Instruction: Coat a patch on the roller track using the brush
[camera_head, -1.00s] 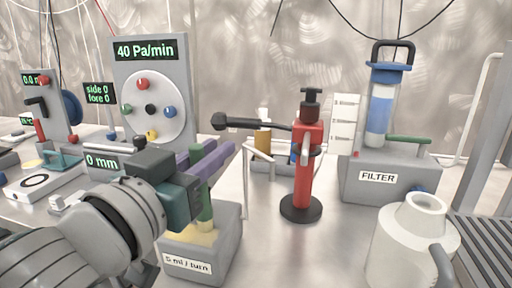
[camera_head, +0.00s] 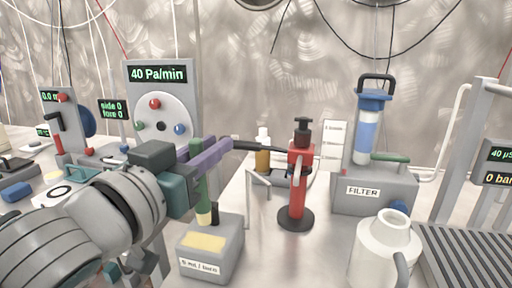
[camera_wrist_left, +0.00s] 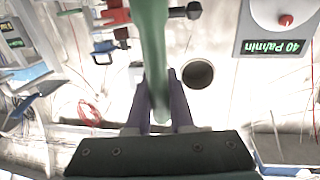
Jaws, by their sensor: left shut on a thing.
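My left gripper (camera_head: 212,153) is shut on the green handle of the brush (camera_head: 202,188). The brush hangs upright, its pale yellow end low, at the back of the grey box labelled "5 ml/turn" (camera_head: 205,266). I cannot tell whether the brush touches the box. In the left wrist view the green brush (camera_wrist_left: 153,50) runs between the two purple fingers of the left gripper (camera_wrist_left: 160,95). The roller track (camera_head: 470,258), a row of grey rollers, lies at the lower right, well apart from the brush. My right gripper is not in view.
A red pump (camera_head: 297,190) with a black lever stands right of the gripper. The filter unit (camera_head: 374,190) and a white jug (camera_head: 384,250) stand between it and the roller track. A 40 Pa/min panel (camera_head: 158,100) stands behind the left arm.

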